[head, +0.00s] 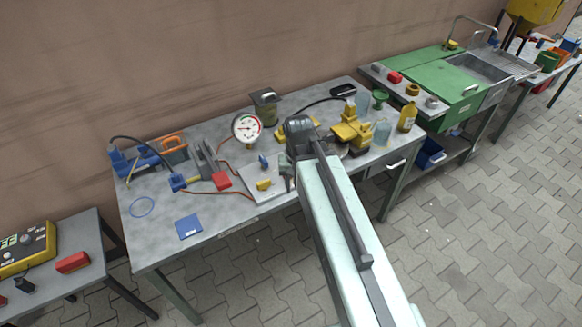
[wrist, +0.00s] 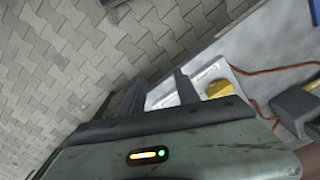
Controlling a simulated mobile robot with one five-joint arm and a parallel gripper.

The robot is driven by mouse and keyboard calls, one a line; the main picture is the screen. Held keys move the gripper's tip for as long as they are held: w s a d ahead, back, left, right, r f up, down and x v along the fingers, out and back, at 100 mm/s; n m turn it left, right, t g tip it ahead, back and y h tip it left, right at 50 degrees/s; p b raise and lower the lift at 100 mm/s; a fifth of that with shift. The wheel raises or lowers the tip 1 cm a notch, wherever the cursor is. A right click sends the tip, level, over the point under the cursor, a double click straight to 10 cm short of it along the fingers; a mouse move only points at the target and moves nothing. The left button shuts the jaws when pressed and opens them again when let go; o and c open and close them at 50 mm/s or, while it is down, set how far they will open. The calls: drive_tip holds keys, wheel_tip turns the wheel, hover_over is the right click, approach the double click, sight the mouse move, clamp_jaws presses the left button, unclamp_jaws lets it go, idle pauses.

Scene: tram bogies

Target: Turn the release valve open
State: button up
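A light plate (head: 277,183) lies near the front edge of the grey table. It carries a yellow valve handle (head: 264,185) and a blue valve handle (head: 263,161). I cannot read labels that tell which one is the release valve. In the wrist view the yellow handle (wrist: 219,89) sits on the white plate (wrist: 238,92), just right of my gripper. My gripper (wrist: 160,82) is open, its two dark fingers apart with nothing between them. In the head view my gripper (head: 287,178) is beside the plate's right side, partly hidden by my arm. The blue handle is not clear in the wrist view.
A round gauge (head: 246,127) stands behind the plate. Yellow equipment (head: 350,132) and bottles stand to the right. A blue pad (head: 188,227) lies at the front left. Paved floor is clear in front.

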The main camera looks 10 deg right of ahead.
drive_tip(key=w+r+m, duration=0.1)
drive_tip(key=w+m, duration=0.3)
drive_tip(key=w+m+p, duration=0.1)
drive_tip(key=w+m, duration=0.3)
drive_tip(key=w+r+m+p, duration=0.1)
drive_tip(key=w+m, duration=0.3)
drive_tip(key=shift+w+r, duration=0.3)
drive_tip(key=shift+r, duration=0.05)
drive_tip(key=shift+w+m, duration=0.1)
drive_tip(key=shift+m, duration=0.2)
wheel_tip(320, 180, down, 8)
drive_tip(key=b, duration=0.8)
drive_tip(key=shift+r, duration=0.1)
clamp_jaws()
drive_tip(key=shift+d, duration=0.2)
